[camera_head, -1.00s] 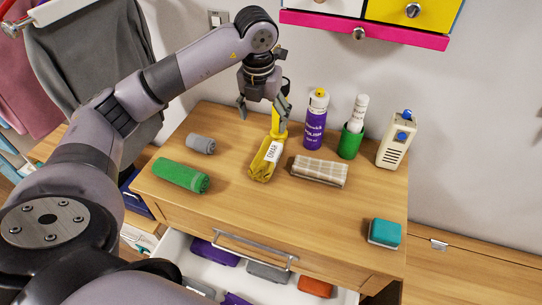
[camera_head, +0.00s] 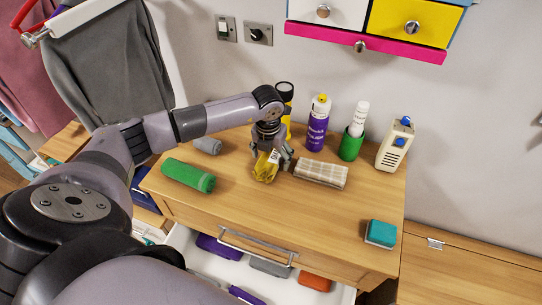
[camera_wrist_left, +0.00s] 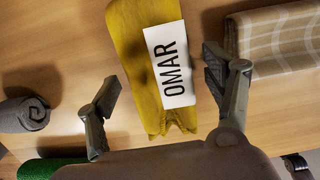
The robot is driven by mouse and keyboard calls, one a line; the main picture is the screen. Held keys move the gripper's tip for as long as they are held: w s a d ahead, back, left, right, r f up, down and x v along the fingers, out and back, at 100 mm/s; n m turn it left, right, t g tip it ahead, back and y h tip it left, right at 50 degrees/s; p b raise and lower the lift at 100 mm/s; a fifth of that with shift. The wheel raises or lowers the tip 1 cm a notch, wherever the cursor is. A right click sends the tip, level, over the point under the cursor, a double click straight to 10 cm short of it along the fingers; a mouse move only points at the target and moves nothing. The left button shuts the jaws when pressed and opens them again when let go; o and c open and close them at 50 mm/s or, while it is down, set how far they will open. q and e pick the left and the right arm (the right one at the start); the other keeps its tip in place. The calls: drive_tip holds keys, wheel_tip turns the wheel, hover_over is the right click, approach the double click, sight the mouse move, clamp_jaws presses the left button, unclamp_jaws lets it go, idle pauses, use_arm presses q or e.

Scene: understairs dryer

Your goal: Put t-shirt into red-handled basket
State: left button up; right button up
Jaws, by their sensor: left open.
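A yellow folded cloth (camera_head: 264,172) with a white OMAR label lies on the wooden dresser top; it may be the t-shirt. My left gripper (camera_head: 270,158) is low over it, pointing down, with its fingers apart. In the left wrist view, the yellow cloth (camera_wrist_left: 135,45) lies between the two open fingers (camera_wrist_left: 160,70), with nothing gripped. The gripper hides part of the cloth in the head view. I see no red-handled basket, and my right gripper is not in view.
A green roll (camera_head: 186,175), a grey roll (camera_head: 208,145) and a beige checked folded cloth (camera_head: 321,173) lie nearby. A teal block (camera_head: 380,233) sits at right. The drawer (camera_head: 180,240) below is open.

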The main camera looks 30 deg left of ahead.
use_arm(q)
drive_tip(key=shift+f, duration=0.35)
drive_tip(key=shift+c, duration=0.2)
drive_tip(key=c, duration=1.4)
